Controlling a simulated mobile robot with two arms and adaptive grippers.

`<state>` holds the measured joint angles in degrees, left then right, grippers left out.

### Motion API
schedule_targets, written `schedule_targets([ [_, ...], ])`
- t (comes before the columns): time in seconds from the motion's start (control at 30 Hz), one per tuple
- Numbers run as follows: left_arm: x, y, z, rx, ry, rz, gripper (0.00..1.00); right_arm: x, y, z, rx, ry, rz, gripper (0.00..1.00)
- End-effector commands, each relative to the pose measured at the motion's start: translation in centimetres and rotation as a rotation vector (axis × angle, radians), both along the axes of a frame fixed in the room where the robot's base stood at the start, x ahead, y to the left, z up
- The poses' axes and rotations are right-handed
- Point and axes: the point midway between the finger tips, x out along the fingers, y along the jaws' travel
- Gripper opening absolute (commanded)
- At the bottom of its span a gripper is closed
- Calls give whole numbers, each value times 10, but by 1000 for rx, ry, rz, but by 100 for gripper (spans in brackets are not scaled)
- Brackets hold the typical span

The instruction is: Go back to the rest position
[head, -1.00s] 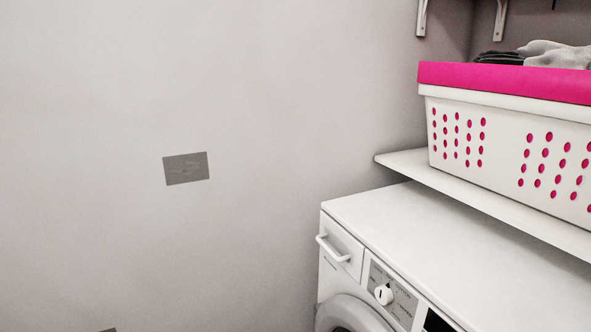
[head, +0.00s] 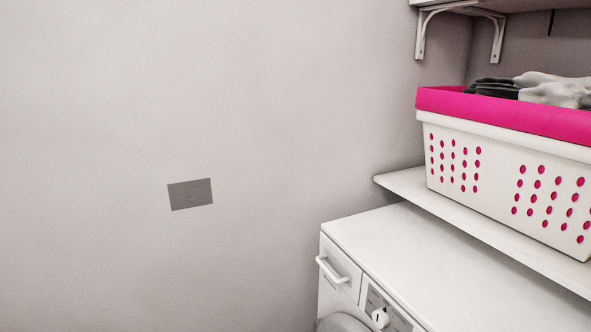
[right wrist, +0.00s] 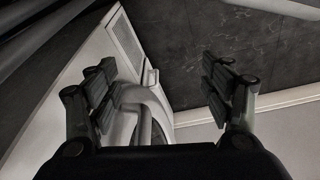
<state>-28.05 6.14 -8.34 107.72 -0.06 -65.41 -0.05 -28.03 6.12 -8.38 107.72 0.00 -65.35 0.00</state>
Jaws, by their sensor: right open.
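My right gripper (right wrist: 160,95) shows in the right wrist view with its two dark fingers wide apart and nothing between them. Beyond the fingers, in the same view, part of the white dryer (right wrist: 112,68) with its rounded door rim is seen, apparently apart from them. In the head view neither gripper shows. The dryer (head: 420,250) stands at the lower right there, with a drawer handle and a round knob on its front.
A white shelf (head: 400,182) above the dryer holds a white basket (head: 500,165) with a pink liner and folded cloths (head: 550,90). A bracketed shelf (head: 455,8) is higher up. A grey plate (head: 190,194) is on the bare left wall. Dark floor (right wrist: 185,45) shows in the wrist view.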

Motion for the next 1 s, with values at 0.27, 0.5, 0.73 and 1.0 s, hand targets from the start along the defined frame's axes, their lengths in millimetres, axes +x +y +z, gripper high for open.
schedule_targets([
  [0.27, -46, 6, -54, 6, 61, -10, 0, -46, -6, -55, -7, 63, 10, 74],
  [0.5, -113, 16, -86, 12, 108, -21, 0, -114, -17, -86, -13, 109, 21, 74],
  [0.73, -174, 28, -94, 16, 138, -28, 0, -174, -29, -94, -19, 139, 29, 74],
  [1.0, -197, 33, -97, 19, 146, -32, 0, -197, -34, -97, -20, 148, 33, 74],
])
